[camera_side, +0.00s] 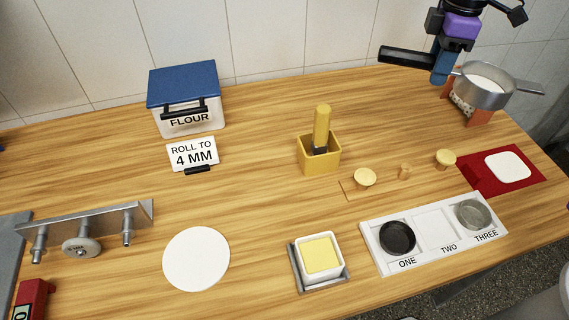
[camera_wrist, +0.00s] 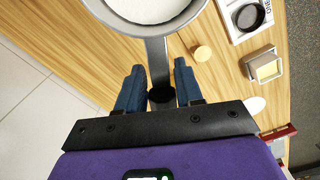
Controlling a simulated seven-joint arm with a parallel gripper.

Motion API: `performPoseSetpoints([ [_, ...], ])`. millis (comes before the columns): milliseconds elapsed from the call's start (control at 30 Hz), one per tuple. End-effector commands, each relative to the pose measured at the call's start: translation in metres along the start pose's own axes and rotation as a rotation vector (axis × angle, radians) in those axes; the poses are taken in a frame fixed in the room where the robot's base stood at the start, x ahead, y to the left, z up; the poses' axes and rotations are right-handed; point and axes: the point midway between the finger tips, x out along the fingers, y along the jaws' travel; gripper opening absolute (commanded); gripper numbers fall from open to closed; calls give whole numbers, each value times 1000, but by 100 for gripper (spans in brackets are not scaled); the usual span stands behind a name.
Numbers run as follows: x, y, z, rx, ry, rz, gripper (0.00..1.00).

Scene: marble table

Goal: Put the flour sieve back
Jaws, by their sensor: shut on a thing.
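The flour sieve (camera_side: 483,97) is a grey round pan with white inside, a short tab at its right and a long handle to the left. My gripper (camera_side: 441,70) has its blue fingers shut on the handle. In the wrist view my gripper (camera_wrist: 160,92) has the handle between its fingers, and the sieve's bowl (camera_wrist: 194,14) reaches past the top edge. The sieve is level over an orange stand (camera_side: 482,117) at the back right. I cannot tell whether it touches the stand, which the bowl partly hides.
A flour box (camera_side: 190,119) with blue lid stands at back left, a yellow holder (camera_side: 320,163) mid-table. Several small wooden pieces lie between.

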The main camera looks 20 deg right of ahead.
Motion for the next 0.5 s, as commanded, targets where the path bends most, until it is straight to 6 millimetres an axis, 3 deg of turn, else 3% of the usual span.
performPoseSetpoints([
  [100, -1, -8, -35, -252, 0, 1, 2],
  [500, 1, -56, -139, -1103, 0, 2, 2],
])
